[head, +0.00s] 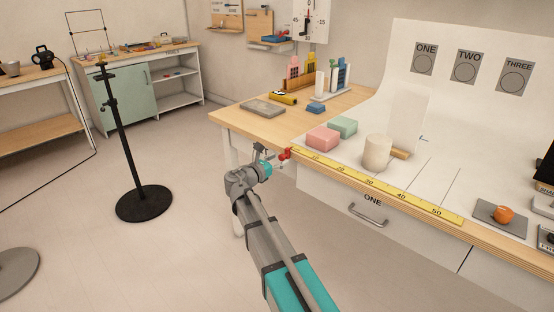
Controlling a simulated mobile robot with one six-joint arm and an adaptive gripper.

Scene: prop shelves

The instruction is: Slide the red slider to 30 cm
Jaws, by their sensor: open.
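The red slider (285,154) sits at the left end of the yellow ruler (420,205), which runs along the front edge of the wooden table. The ruler's numbers grow toward the right, and 30, 40 and 50 can be made out. The slider is well left of the 30 mark. My gripper (274,158) is open, just in front and to the left of the slider. I cannot tell whether a finger touches it.
Behind the ruler stand a pink block (322,139), a green block (342,127) and a cream cylinder (377,153). An orange ball (503,214) is past the ruler's right end. A drawer handle (368,214) sticks out below. A black stand (122,135) is on the floor at left.

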